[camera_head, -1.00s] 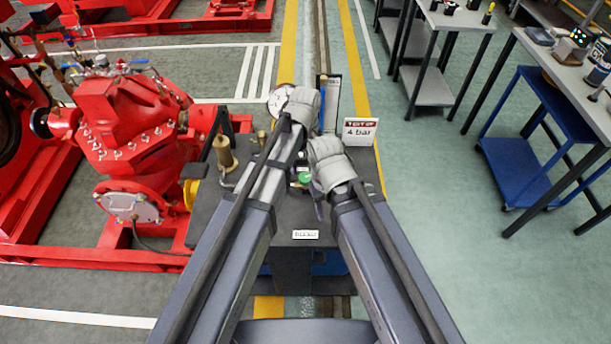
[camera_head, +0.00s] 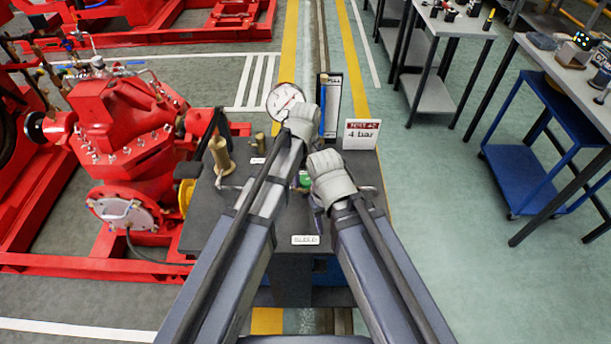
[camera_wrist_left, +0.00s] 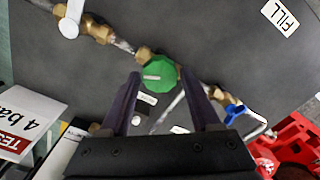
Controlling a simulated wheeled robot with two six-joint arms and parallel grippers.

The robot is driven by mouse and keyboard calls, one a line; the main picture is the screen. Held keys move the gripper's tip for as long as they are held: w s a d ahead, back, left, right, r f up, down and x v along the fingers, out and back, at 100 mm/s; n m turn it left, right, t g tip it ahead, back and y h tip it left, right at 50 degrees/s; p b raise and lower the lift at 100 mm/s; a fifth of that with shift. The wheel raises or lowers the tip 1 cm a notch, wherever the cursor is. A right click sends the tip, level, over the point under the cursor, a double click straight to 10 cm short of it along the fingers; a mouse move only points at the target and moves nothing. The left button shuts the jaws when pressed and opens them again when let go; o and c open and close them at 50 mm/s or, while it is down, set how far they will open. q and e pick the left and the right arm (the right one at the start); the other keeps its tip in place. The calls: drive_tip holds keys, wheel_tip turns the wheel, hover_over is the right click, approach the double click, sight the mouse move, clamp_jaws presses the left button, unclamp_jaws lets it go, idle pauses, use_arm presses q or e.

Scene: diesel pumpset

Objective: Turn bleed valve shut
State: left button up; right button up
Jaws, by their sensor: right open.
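A green valve knob (camera_wrist_left: 160,73) with a pale mark sits on a brass pipe fitting over the dark bench top. In the head view only part of the green knob (camera_head: 305,180) shows between my wrists. My left gripper (camera_wrist_left: 161,74) is open, with one dark fingertip on each side of the knob and small gaps visible. In the head view its wrist hides its fingers. My right gripper (camera_head: 318,205) is low beside the knob, mostly hidden under its own pale wrist. A pressure gauge (camera_head: 284,98) stands behind my left wrist.
A "TEST 4 bar" sign (camera_head: 362,134) stands at the bench's right. A brass cylinder (camera_head: 221,156) stands at its left. In the left wrist view, a white lever (camera_wrist_left: 72,18) and a blue-ended lever (camera_wrist_left: 240,112) flank the knob. The red pump (camera_head: 125,125) is left; open floor lies right.

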use_arm(q)
clamp_jaws()
idle(0.4)
drive_tip(key=m, duration=1.1)
drive_tip(key=shift+d, duration=0.1)
drive_tip(key=m, duration=0.5)
drive_tip(key=shift+m, duration=0.4)
drive_tip(key=m, duration=0.5)
drive_tip(key=shift+m, duration=0.6)
